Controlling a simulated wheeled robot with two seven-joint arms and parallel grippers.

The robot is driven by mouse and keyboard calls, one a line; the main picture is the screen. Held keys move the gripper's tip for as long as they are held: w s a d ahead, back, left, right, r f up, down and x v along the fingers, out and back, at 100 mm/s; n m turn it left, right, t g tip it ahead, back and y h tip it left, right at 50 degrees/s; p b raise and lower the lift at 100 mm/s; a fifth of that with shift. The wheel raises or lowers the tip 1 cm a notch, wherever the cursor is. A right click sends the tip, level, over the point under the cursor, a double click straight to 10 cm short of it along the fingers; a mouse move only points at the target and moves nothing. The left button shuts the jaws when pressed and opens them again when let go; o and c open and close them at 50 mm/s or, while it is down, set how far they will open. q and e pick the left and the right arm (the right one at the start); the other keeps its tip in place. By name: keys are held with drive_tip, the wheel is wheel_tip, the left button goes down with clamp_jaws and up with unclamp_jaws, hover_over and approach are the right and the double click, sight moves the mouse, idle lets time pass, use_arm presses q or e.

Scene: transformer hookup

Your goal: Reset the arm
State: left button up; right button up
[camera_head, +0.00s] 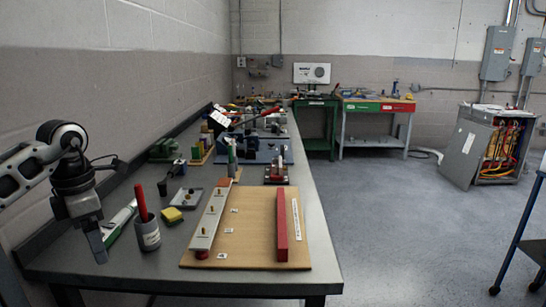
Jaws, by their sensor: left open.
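My left gripper (97,240) hangs from the left arm over the left front part of the workbench (230,282). It points downward, is open and holds nothing visible. It is left of a grey cup (147,236) with a red-handled tool (141,202) in it, and apart from it. My right gripper is not in view. A wooden board (248,234) lies on the front of the bench. It carries a pale metal bar (212,215) on its left and a red bar (281,226) on its right.
A yellow sponge (171,215), a small tray (186,197) and a green-white tube (118,222) lie near the cup. Blue and green fixtures (262,152) crowd the far bench. An open cabinet with wires (492,148) stands at right. The floor (410,235) between is clear.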

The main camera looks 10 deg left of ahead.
use_arm(q)
drive_tip(key=d+f+m+h, duration=0.1)
drive_tip(key=d+f+h, duration=0.3)
drive_tip(key=d, duration=0.5)
drive_tip(key=d+f+h, duration=0.3)
drive_tip(key=d+f, duration=0.2)
drive_tip(key=d, duration=0.5)
drive_tip(key=s+d+r+n+t+h, duration=0.25)
drive_tip(key=d+n+t+h, duration=0.25)
drive_tip(key=d+n+h, duration=0.8)
drive_tip(key=s+a+f+n+t+y, duration=0.1)
drive_tip(key=a+f+n+t+y, duration=0.1)
drive_tip(key=f+n+t+y, duration=0.55)
drive_tip(key=s+a+f+n+t+y, duration=0.15)
drive_tip(key=n+t+y, duration=0.25)
drive_tip(key=n, duration=0.7)
drive_tip(key=s+a+f+n+g+y, duration=0.4)
drive_tip(key=s+f+n+g+y, duration=0.2)
drive_tip(key=s+f+n, duration=0.4)
wheel_tip(320, 180, down, 5)
drive_tip(key=shift+s+a+r+n, duration=0.1)
drive_tip(key=shift+s+a+n, duration=0.2)
drive_tip(key=shift+s, duration=0.75)
